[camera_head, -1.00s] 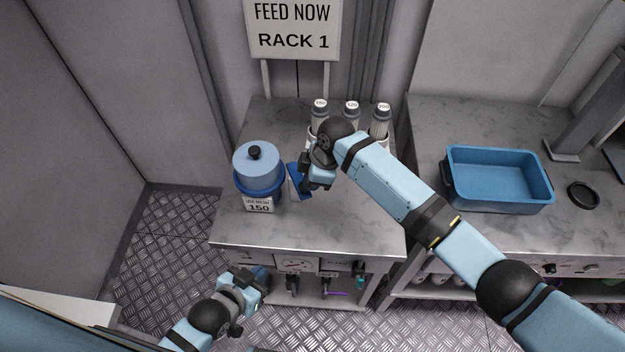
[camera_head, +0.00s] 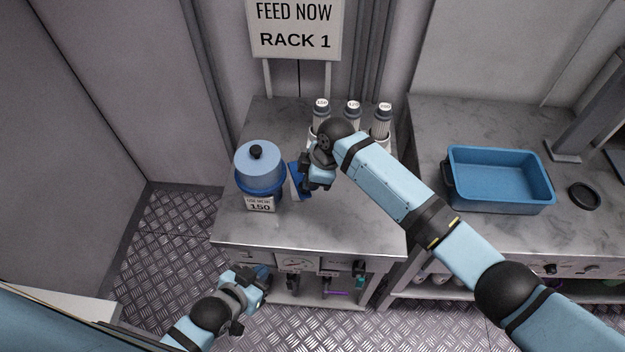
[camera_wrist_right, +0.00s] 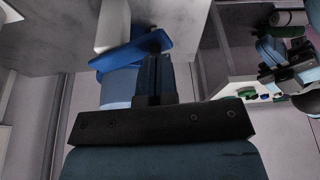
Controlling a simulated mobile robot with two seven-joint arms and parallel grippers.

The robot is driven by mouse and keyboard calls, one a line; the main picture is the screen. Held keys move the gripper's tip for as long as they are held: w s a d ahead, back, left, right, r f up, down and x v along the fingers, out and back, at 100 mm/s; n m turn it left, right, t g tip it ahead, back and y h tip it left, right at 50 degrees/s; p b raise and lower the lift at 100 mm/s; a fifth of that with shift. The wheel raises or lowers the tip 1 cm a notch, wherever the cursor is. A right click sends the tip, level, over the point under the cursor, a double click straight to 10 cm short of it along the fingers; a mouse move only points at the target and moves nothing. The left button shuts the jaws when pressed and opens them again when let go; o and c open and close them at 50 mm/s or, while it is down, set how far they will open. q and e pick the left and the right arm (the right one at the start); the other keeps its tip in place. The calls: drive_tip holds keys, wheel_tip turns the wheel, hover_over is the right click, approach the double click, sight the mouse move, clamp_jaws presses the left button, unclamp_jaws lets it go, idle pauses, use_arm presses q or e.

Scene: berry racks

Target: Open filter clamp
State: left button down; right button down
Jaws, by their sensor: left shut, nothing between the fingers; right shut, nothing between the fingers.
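The filter housing (camera_head: 259,169) is a light blue pot with a black knob on its lid, standing on the left bench. A dark blue clamp band (camera_head: 262,190) runs around it. The clamp's blue lever (camera_head: 295,181) sticks out on its right side, and shows in the right wrist view (camera_wrist_right: 137,50). My right gripper (camera_head: 306,184) is at the lever, shut with nothing between its fingers. Its fingers (camera_wrist_right: 154,72) are close to the lever; I cannot tell whether they touch. My left gripper (camera_head: 264,278) is shut and empty, low in front of the bench.
A label reading 150 (camera_head: 261,204) is at the housing's front. Several numbered filter cartridges (camera_head: 352,112) stand behind my right gripper. A blue tub (camera_head: 500,206) and a black ring (camera_head: 584,195) are on the right bench. The left bench's front (camera_head: 300,230) is clear.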

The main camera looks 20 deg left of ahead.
use_arm(q)
drive_tip(key=shift+w+d+r, duration=0.1)
drive_tip(key=shift+d, duration=0.1)
use_arm(e)
drive_tip(key=shift+s+a+f, duration=0.1)
drive_tip(key=shift+s+a, duration=0.1)
idle(2.2)
use_arm(q)
drive_tip(key=shift+r, duration=0.1)
use_arm(e)
drive_tip(key=shift+d, duration=0.1)
idle(0.4)
